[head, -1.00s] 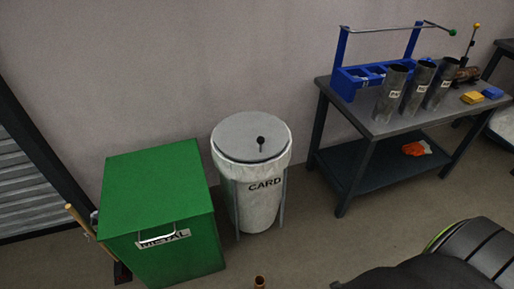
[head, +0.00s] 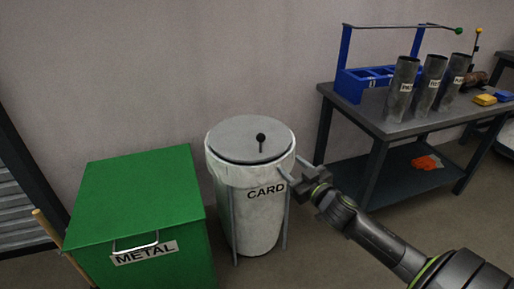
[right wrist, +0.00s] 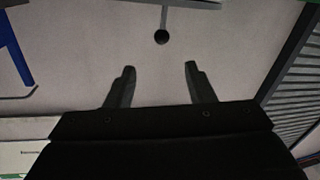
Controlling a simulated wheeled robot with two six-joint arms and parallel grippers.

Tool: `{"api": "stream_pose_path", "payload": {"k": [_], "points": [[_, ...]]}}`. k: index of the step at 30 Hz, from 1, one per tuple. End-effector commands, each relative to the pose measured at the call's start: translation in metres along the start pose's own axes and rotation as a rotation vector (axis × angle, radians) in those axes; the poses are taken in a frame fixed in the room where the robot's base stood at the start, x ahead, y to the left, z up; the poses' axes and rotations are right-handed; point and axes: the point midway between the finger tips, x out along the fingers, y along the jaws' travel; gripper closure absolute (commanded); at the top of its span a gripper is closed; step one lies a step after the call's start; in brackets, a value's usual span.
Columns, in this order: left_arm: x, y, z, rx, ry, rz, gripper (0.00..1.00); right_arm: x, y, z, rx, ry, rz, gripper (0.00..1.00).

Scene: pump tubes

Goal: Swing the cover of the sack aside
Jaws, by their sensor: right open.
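The white sack marked CARD (head: 248,215) hangs in a stand against the wall. Its round grey cover (head: 236,135) lies flat over the top, with a black knob on a short stem (head: 261,138) standing up from it. My right gripper (head: 296,168) is open and empty at the sack's right rim, to the right of the knob and apart from it. In the right wrist view the black knob (right wrist: 161,36) shows beyond the two spread fingers, roughly midway between them. My left gripper is not in view.
A green METAL bin (head: 140,200) stands close to the left of the sack. A dark workbench (head: 385,125) with a blue rack (head: 350,85) and several metal tubes stands to the right. Orange gloves (head: 427,162) lie on its lower shelf. Open floor lies in front.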

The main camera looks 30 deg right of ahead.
Motion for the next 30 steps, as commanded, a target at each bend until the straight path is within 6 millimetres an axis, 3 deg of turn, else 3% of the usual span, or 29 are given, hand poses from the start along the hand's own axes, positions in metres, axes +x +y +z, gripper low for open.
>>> {"api": "stream_pose_path", "payload": {"k": [8,25,30], "points": [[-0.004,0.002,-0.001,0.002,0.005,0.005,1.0,0.021,-0.002,-0.006,0.004,0.016,-0.005,0.51],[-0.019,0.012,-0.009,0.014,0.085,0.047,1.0,0.118,-0.003,-0.005,0.003,0.015,-0.005,0.51],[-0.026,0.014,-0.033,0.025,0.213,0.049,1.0,0.147,-0.004,-0.005,0.004,0.014,-0.005,0.51]]}}
